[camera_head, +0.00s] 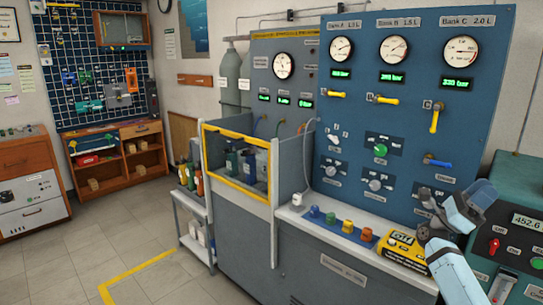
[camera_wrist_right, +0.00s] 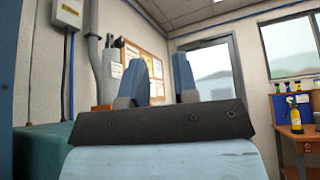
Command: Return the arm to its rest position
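My right arm comes into the head view from the lower right, bent at a pale blue joint. Its gripper (camera_head: 424,213) is in front of the lower right part of the blue panel (camera_head: 480,110), above the yellow device (camera_head: 402,250) on the ledge. In the right wrist view the two blue fingertips (camera_wrist_right: 160,70) stand apart with nothing between them, so the gripper is open and empty. Whether it touches the panel is hard to tell, but no handle is in its grip. My left gripper is in neither view.
A blue-handled valve (camera_head: 438,162) and a yellow-handled valve (camera_head: 435,117) sit above the gripper. A green machine (camera_head: 510,240) stands close at the right. Coloured knobs (camera_head: 331,218) line the ledge. The floor (camera_head: 70,260) at the left is clear.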

